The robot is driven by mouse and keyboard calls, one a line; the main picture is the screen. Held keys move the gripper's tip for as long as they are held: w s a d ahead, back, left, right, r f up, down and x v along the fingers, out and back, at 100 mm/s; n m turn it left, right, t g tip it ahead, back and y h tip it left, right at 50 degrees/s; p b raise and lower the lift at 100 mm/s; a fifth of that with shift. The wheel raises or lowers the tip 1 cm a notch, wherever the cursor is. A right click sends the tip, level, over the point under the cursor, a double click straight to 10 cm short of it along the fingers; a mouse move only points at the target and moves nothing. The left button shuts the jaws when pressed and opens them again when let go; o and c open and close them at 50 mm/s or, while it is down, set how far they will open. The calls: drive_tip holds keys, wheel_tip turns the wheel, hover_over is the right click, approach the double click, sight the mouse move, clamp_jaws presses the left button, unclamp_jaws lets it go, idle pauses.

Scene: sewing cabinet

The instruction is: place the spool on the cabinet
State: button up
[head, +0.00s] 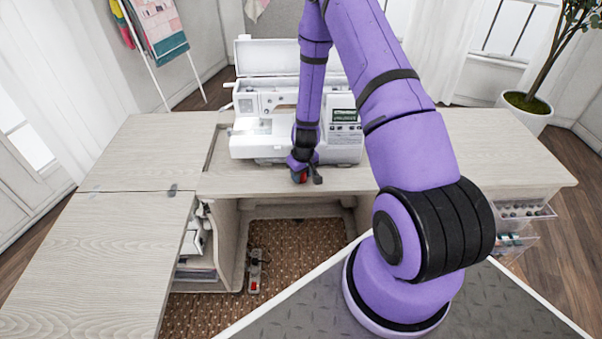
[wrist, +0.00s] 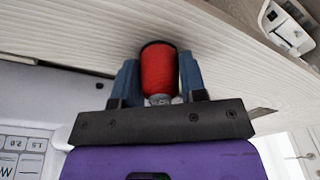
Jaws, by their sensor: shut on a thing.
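The red spool (wrist: 158,70) sits between the two blue-grey fingers of my gripper (wrist: 159,78) in the wrist view. My gripper is shut on it. In the head view the spool (head: 299,176) is a small red patch beside my gripper (head: 305,177), partly hidden by it. The cabinet (head: 150,150) has a pale wood top. My gripper is at the front strip of this top, just in front of the sewing machine. The wood surface (wrist: 90,30) is close behind the spool in the wrist view. I cannot tell whether the spool touches it.
A white sewing machine (head: 258,140) stands in the cabinet's recess, right behind my gripper. A leaf (head: 110,250) extends at the left. The top is clear left and right of the machine.

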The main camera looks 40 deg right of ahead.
drive_tip(key=o, duration=0.9)
drive_tip(key=shift+f, duration=0.1)
drive_tip(key=s+a+r+t, duration=0.1)
drive_tip(key=s+a+r, duration=0.15)
drive_tip(key=r, duration=1.05)
drive_tip(key=s+a+r, duration=0.2)
drive_tip(key=a+r, duration=0.1)
drive_tip(key=r, duration=1)
drive_tip(key=s+a+r+t, duration=0.1)
drive_tip(key=s+a+r, duration=0.2)
drive_tip(key=r, duration=1.1)
drive_tip(key=shift+t, duration=0.9)
drive_tip(key=s+a+r, duration=0.1)
drive_tip(key=s+r, duration=0.3)
drive_tip(key=s, duration=0.2)
drive_tip(key=s+a+r, duration=0.2)
drive_tip(key=s+r, duration=0.2)
drive_tip(key=s, duration=0.2)
drive_tip(key=s+a+r, duration=0.1)
drive_tip(key=s+r, duration=0.3)
drive_tip(key=s, duration=0.3)
drive_tip(key=shift+a+r, duration=0.25)
